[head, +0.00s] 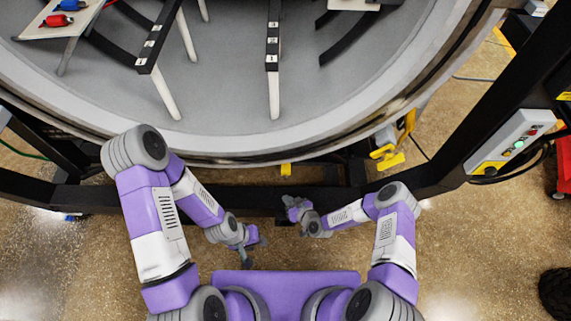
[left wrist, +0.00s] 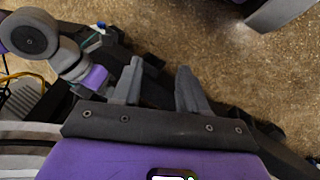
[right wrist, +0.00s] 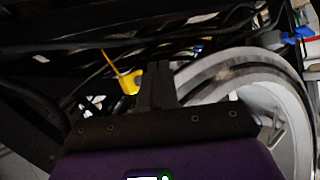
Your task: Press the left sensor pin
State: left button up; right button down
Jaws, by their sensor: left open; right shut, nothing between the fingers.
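No part in view can be surely identified as the left sensor pin. The round grey furnace rim (head: 230,158) crosses the upper part of the head view. My left gripper (head: 256,251) is open and empty, low in front of the dark frame; its spread fingers show in the left wrist view (left wrist: 160,80) over floor and dark frame parts. My right gripper (head: 288,200) is shut and empty at the frame's crossbar, just below a small yellow part (head: 286,170). In the right wrist view its closed fingers (right wrist: 157,78) point among dark bars and cables, beside a yellow part (right wrist: 130,82).
Black bars (head: 272,40) and pale rods (head: 165,93) lie inside the furnace. A yellow latch (head: 386,156) sits at the rim's lower right. A control box (head: 508,141) is on the right frame. A tray (head: 60,20) is at upper left. Floor around my base is open.

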pick_arm(q)
jog(key=c, duration=0.3)
grip_shut()
pick_arm(e)
jog(key=s+d+r+m+g+h, duration=0.1)
jog(key=s+d+r+m+g, duration=0.1)
jog(key=s, duration=0.4)
jog(key=s+d+r+m+g+h, duration=0.1)
jog(key=s+d+r+m+g, duration=0.2)
jog(key=s+r, duration=0.3)
jog(key=s+d+r+m+g+h, duration=0.1)
jog(key=s+d+r+m+g, duration=0.1)
jog(key=s, duration=0.6)
notch_tip(320, 180, up, 2)
jog(key=shift+s+d+m+g, duration=0.15)
jog(key=shift+d+m+g, duration=0.15)
jog(key=shift+d+g, duration=0.75)
pick_arm(q)
jog(key=shift+a, duration=0.1)
pick_arm(e)
jog(key=shift+a, duration=0.3)
